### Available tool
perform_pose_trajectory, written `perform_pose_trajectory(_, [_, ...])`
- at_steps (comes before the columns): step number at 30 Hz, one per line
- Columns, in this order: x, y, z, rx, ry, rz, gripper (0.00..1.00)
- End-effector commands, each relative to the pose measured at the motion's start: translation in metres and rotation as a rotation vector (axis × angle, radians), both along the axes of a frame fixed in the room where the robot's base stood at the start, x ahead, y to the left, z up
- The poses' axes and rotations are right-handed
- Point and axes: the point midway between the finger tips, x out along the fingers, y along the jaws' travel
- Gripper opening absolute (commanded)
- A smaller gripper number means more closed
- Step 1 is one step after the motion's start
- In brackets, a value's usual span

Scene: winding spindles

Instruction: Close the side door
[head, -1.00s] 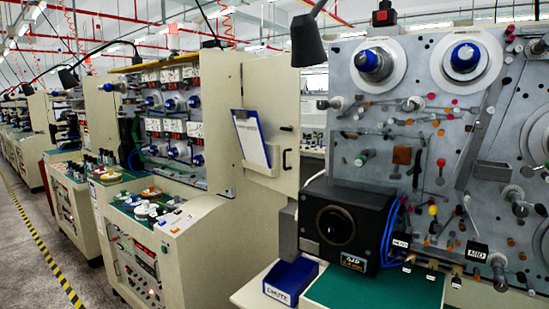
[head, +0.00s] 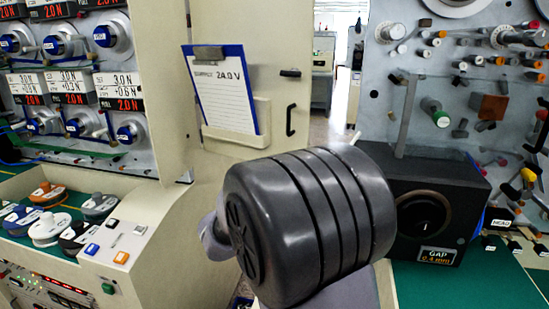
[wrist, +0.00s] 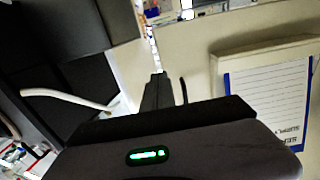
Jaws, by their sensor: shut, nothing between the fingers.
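The side door (head: 235,60) is a cream panel, standing open with a gap between its right edge and the grey machine panel in the head view. It carries a black pull handle (head: 290,120) and a black latch piece above it. In the wrist view the door (wrist: 235,62) appears upside down, and a thin dark piece, likely the handle (wrist: 184,91), shows beside the fingers. My gripper (wrist: 157,77) is shut and empty, its narrow dark fingers near the door's edge; contact cannot be told. In the head view my dark arm hides the gripper and the door's lower part.
A clipboard (head: 222,95) sits in a holder on the door. A black gap box (head: 455,210) stands on the green bench at right. Left are spool panels and a cream console (head: 140,228). An aisle shows through the gap.

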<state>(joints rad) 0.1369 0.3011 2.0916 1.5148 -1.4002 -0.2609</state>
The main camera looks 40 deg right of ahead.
Motion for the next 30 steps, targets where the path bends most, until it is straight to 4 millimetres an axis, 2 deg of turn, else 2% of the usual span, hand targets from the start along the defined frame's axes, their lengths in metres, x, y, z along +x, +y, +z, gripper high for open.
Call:
perform_pose_trajectory(9, [0.031,-0.063,-0.003,0.001,-0.002,0.000,0.00])
perform_pose_trajectory(15, [0.046,-0.094,-0.002,0.001,-0.002,0.002,0.00])
perform_pose_trajectory(21, [0.052,-0.106,-0.001,0.001,0.000,0.003,0.00])
perform_pose_trajectory(30, [0.053,-0.106,0.000,0.000,-0.001,0.004,0.00])
